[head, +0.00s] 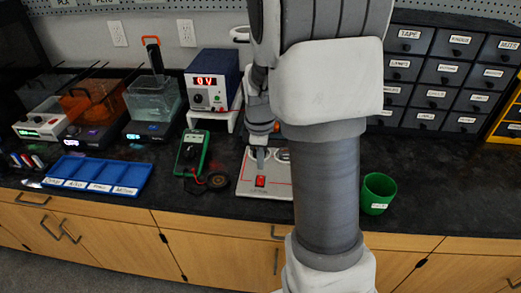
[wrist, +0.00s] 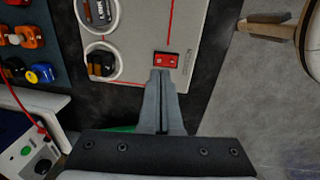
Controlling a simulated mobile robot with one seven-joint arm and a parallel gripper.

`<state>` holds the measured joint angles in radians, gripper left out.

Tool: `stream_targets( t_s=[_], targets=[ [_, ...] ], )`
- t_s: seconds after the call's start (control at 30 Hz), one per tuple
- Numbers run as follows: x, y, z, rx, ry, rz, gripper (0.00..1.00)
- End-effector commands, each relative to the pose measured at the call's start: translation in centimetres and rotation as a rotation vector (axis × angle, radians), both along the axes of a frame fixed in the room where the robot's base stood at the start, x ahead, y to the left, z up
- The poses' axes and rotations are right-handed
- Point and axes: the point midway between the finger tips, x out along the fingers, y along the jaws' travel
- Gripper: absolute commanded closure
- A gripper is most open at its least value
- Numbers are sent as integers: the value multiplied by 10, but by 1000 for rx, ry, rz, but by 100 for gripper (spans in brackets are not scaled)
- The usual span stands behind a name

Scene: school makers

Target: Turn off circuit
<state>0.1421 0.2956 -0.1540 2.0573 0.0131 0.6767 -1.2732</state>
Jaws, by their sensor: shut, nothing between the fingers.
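The circuit board (head: 245,185) is a light panel on the dark counter, partly hidden behind my arm in the head view. In the wrist view the board (wrist: 188,25) shows red lines and two round windows with parts in them. A red rocker switch (wrist: 166,59) sits near the board's edge; it also shows in the head view (head: 260,181). My gripper (wrist: 161,74) is shut and empty, its fingertips right at the switch's near edge. I cannot tell whether they touch it. In the head view my gripper (head: 260,165) points down just behind the switch.
A power supply (head: 212,82) reading 0 V stands behind. A green cup (head: 377,194) is on the right, a blue tray (head: 98,174) on the left. Labelled drawers (head: 440,75) stand back right.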

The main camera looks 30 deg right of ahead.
Motion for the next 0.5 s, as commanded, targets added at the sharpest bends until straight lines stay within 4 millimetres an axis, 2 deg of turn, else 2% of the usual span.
stream_targets(
  t_s=[0.03, 0.2, 0.5],
  targets=[
    [0, 0, -13, 1, 4, 0, 100],
    [3, -2, -38, 0, 2, 1, 100],
    [5, -3, -50, 0, -1, 0, 100]
  ],
)
